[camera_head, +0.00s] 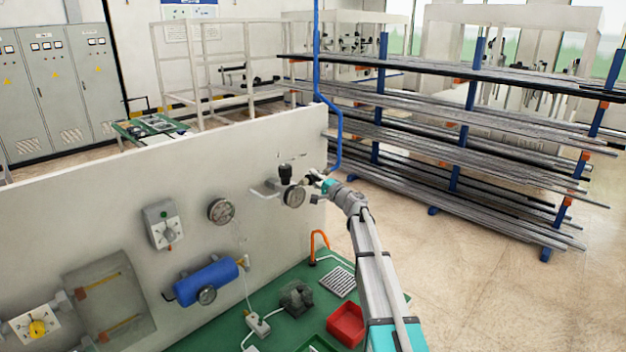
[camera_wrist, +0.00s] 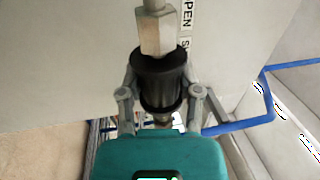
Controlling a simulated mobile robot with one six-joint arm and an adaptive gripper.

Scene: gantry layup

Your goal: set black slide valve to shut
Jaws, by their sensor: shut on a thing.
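The black slide valve (camera_wrist: 158,80) is a ribbed black sleeve on a metal pipe, in the middle of the wrist view. A metal hex fitting (camera_wrist: 155,32) sits just above it. My gripper (camera_wrist: 160,95) has one finger on each side of the sleeve and is shut on it. A white label (camera_wrist: 186,28) beside the fitting reads "OPEN", with a second word starting with S partly hidden by the sleeve. In the head view my gripper (camera_head: 322,185) is at the right end of the panel, and it hides most of the valve there.
A pressure gauge (camera_head: 294,197) and a black-knobbed regulator (camera_head: 286,172) sit just left of my gripper on the panel (camera_head: 130,205). A blue hose (camera_head: 337,135) hangs close by. A red bin (camera_head: 346,324) stands on the green bench below. Pipe racks stand behind.

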